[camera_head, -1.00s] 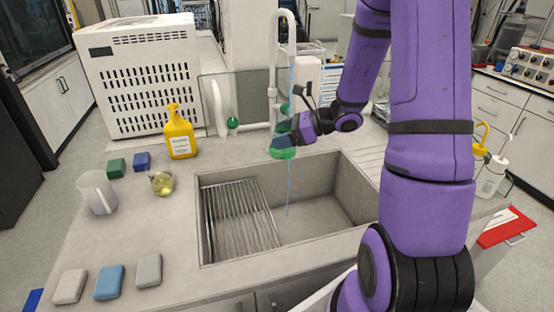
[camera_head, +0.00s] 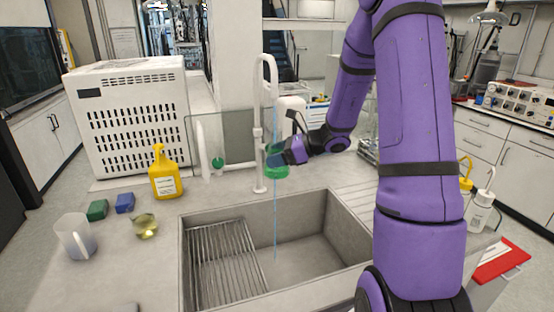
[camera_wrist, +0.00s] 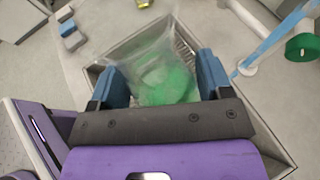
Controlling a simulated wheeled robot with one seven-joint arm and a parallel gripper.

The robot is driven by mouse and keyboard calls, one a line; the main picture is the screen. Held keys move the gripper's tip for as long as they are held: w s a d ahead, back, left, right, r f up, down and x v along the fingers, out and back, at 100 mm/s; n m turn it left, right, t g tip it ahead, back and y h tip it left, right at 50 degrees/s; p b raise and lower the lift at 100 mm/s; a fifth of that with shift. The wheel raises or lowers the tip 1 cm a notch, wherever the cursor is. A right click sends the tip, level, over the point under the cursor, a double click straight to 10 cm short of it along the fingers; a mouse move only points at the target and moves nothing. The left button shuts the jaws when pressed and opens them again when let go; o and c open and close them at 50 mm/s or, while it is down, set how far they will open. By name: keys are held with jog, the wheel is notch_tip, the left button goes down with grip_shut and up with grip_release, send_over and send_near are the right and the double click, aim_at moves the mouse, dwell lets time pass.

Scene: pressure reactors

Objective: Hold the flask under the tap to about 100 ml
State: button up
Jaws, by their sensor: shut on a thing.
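My gripper (camera_wrist: 160,85) is shut on the flask, its blue fingers on either side. In the wrist view the flask (camera_wrist: 152,62) is clear and holds something green low in it. In the head view the flask (camera_head: 277,174) shows as a green patch at my gripper (camera_head: 285,156), by the tap and above the sink's back edge. The tap (camera_head: 265,95) is a tall white gooseneck. A thin blue stream (camera_head: 275,225) runs from its spout into the sink; in the wrist view the stream (camera_wrist: 272,39) passes right of the flask. The fill level cannot be read.
The sink (camera_head: 325,245) has a wire rack (camera_head: 222,262) on its left. A green knob (camera_wrist: 303,47) is near the stream. Left on the counter are a yellow bottle (camera_head: 164,180), a jug (camera_head: 76,238) and a small yellow-liquid flask (camera_head: 145,228).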

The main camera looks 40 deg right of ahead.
jog(key=shift+w+d, duration=0.2)
jog(key=shift+w, duration=0.15)
jog(key=shift+w, duration=0.1)
jog(key=w+d, duration=0.4)
jog(key=w, duration=0.3)
jog(key=shift+w+d, duration=0.15)
jog(key=shift+d, duration=0.1)
dwell(6.6)
